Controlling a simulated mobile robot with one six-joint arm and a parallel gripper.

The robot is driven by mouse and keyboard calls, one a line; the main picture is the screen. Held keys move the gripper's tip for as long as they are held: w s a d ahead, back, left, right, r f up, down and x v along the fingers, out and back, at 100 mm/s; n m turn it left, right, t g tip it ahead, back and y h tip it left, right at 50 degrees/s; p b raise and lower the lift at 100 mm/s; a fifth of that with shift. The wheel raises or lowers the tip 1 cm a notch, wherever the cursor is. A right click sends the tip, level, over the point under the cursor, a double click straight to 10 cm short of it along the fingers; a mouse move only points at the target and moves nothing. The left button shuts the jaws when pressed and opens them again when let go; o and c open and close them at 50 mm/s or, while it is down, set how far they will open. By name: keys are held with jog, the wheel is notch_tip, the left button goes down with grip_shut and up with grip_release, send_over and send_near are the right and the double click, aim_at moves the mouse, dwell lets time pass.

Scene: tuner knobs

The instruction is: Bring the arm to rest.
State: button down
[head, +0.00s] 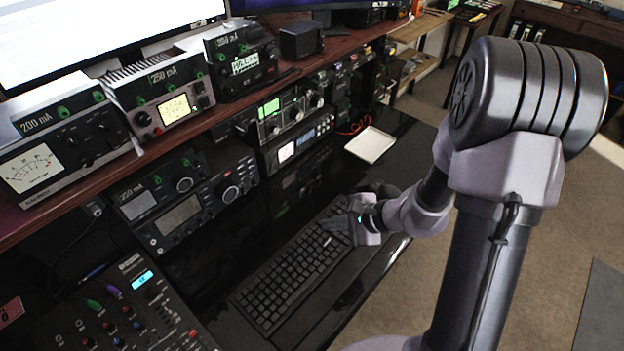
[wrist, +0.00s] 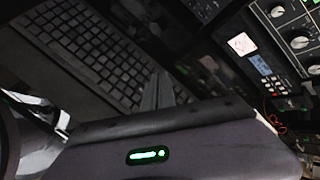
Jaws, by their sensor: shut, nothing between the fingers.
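My arm rises at the right of the head view and bends down toward the desk. My gripper (head: 340,222) hangs over the far end of the black keyboard (head: 285,280), apart from the radios. In the wrist view, my gripper's fingers (wrist: 158,92) are together, with nothing seen between them, in front of the keyboard (wrist: 85,50). I cannot tell the exact height of the fingers above the keys.
Several radios with knobs, such as the one labelled 350 mA (head: 180,213), line the left and back. A shelf (head: 150,150) above carries more units. A mixer (head: 130,310) sits at front left. A white tray (head: 370,145) lies beyond my gripper. Open floor (head: 570,220) is at right.

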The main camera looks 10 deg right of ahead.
jog(key=s+a+r+n+g, duration=0.1)
jog(key=s+a+r+n, duration=0.3)
jog(key=r, duration=0.4)
jog(key=s+a+r+n+g, duration=0.1)
jog(key=s+a+r+n, duration=0.3)
jog(key=r, duration=0.4)
jog(key=s+d+r+n+t+h, duration=0.1)
jog(key=s+d+r+n+h, duration=0.2)
jog(key=s, duration=0.7)
notch_tip(320, 180, up, 4)
jog(key=shift+s+d+f+n+t+h, duration=0.15)
jog(key=shift+n+t+h, duration=0.15)
jog(key=shift+n+h, duration=0.65)
